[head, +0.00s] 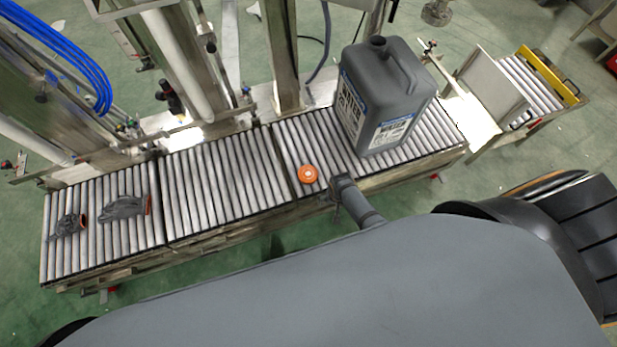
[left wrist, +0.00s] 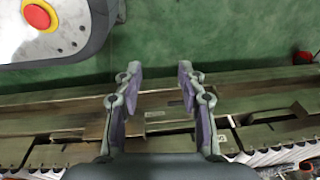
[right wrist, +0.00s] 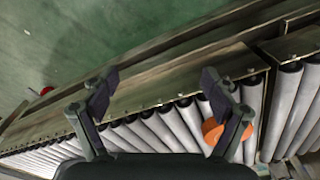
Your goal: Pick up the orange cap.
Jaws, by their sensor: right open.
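The orange cap (head: 307,174) lies on the conveyor's rollers in the head view, in front of the grey canister. My right gripper (head: 338,192) is just right of the cap, near the conveyor's front edge. In the right wrist view my right gripper (right wrist: 156,88) is open with nothing between its fingers. The cap (right wrist: 211,131) shows there at the right finger, which hides part of it. Whether they touch I cannot tell. My left gripper (left wrist: 161,75) is open and empty in the left wrist view, above the conveyor's side beams.
The large grey canister (head: 385,95) stands on the roller conveyor (head: 220,180), right of and behind the cap. Dark gloves (head: 122,207) lie at the conveyor's left end. Metal posts and blue hoses (head: 75,60) stand behind.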

